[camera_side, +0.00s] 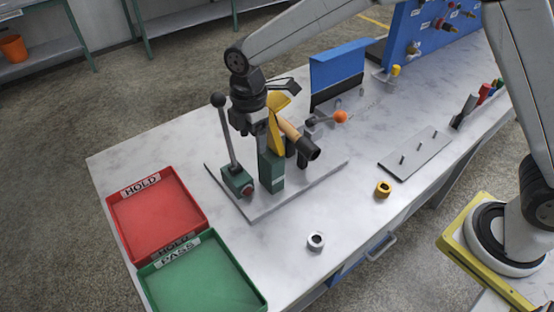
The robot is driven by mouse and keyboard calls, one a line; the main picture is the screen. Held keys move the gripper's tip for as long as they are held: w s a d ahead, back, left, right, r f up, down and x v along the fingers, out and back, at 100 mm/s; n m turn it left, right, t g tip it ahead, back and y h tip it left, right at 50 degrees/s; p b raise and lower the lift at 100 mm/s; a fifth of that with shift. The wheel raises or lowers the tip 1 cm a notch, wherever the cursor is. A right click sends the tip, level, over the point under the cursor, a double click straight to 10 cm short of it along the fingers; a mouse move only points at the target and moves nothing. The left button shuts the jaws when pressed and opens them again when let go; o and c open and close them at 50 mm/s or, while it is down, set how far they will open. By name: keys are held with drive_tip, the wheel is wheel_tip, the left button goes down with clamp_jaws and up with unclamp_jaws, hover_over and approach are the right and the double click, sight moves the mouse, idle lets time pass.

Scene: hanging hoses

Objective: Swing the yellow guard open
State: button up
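The yellow guard (276,112) shows as a narrow upright yellow shape above a green block (271,171) on the grey base plate (245,211). My gripper (250,128) points down just left of the guard and in front of part of it. The gripper's dark body hides some of the guard's left side. I cannot tell whether the fingers touch it, or whether they are open or shut. A tan and black cylinder (309,150) sticks out to the right of the guard.
A tall black-knobbed lever (228,135) stands close left of my gripper. An orange-knobbed handle (340,117) and a blue upright panel (338,65) are to the right and behind. Red (157,217) and green (203,280) trays lie front left. The front tabletop is mostly clear.

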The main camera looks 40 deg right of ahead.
drive_tip(key=shift+o, duration=0.2)
drive_tip(key=shift+r, duration=0.2)
drive_tip(key=shift+r, duration=4.45)
drive_tip(key=shift+d, duration=0.1)
drive_tip(key=shift+w+d, duration=0.1)
drive_tip(key=shift+d, duration=0.15)
drive_tip(key=d+r+m+t, duration=0.1)
drive_tip(key=d+m+t, duration=0.4)
drive_tip(key=d+m, duration=0.6)
drive_tip(key=s+d+f+m+g, duration=0.1)
drive_tip(key=s+d+f+m, duration=0.2)
drive_tip(key=s, duration=0.5)
drive_tip(key=s+d+f+m+g, duration=0.1)
drive_tip(key=s+d+f+m, duration=0.3)
drive_tip(key=s+f, duration=0.4)
drive_tip(key=shift+s+d, duration=0.5)
drive_tip(key=shift+d, duration=0.2)
